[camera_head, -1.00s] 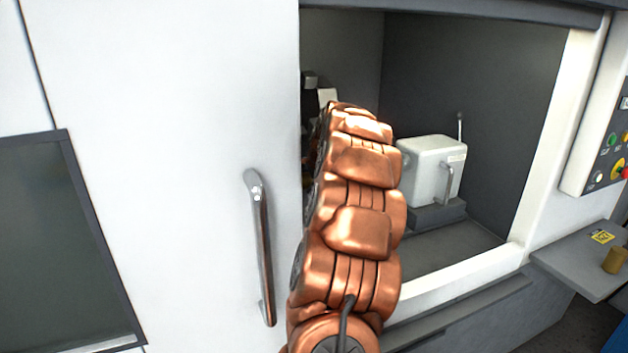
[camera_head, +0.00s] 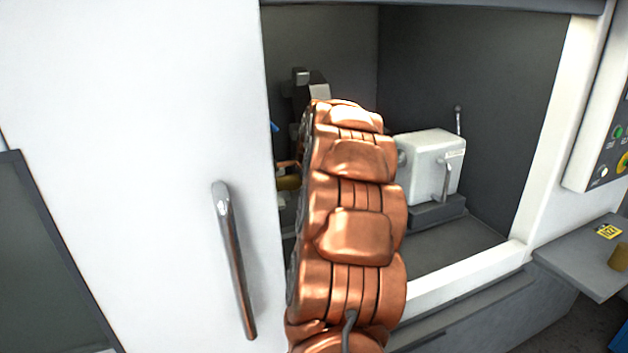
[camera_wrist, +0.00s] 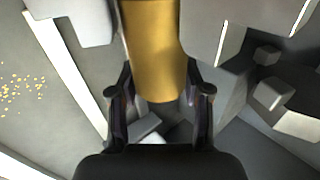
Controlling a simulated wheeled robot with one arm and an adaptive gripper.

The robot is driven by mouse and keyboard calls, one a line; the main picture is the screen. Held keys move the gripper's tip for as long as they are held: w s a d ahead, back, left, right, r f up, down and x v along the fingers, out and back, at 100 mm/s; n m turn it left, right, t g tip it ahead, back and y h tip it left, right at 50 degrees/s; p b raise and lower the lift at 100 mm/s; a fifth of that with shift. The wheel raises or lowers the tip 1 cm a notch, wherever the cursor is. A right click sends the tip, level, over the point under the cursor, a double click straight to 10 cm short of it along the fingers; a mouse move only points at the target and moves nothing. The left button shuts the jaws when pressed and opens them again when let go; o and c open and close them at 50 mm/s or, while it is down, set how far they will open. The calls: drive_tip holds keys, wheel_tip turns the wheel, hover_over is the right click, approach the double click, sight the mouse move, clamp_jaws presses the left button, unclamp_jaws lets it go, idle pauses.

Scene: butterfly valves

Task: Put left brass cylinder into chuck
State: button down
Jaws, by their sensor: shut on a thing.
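A brass cylinder (camera_wrist: 155,55) is held between the two fingers of my gripper (camera_wrist: 158,95) in the wrist view. Its far end runs out of the top of that picture. Grey blocks (camera_wrist: 212,30) lie on both sides of it; I cannot tell whether they are the chuck's jaws or whether they touch it. In the head view a small brass piece (camera_head: 289,183) shows left of my copper arm, inside the machine. My arm and the door edge hide my gripper and most of that area, so the chuck is not clearly seen there.
The white sliding door (camera_head: 130,130) with its metal handle (camera_head: 234,260) stands close left of my arm. A white tailstock (camera_head: 430,165) is inside at right. Another brass cylinder (camera_head: 619,257) stands on the side shelf (camera_head: 580,262). Gold chips (camera_wrist: 22,88) lie on the floor.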

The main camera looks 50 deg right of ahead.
drive_tip(key=shift+w+a+f, duration=0.1)
drive_tip(key=shift+a+f, duration=0.55)
drive_tip(key=shift+a, duration=0.1)
drive_tip(key=shift+d+f, duration=0.15)
drive_tip(key=shift+f, duration=0.05)
drive_tip(key=shift+s+d+r, duration=0.15)
drive_tip(key=shift+s, duration=0.15)
drive_tip(key=shift+d+r, duration=0.4)
drive_tip(key=shift+r, duration=0.1)
drive_tip(key=shift+s+d+r, duration=0.1)
drive_tip(key=shift+s+d, duration=0.15)
drive_tip(key=shift+d, duration=0.4)
drive_tip(key=shift+s+d+r, duration=0.1)
drive_tip(key=shift+s+d, duration=0.1)
drive_tip(key=shift+d, duration=0.4)
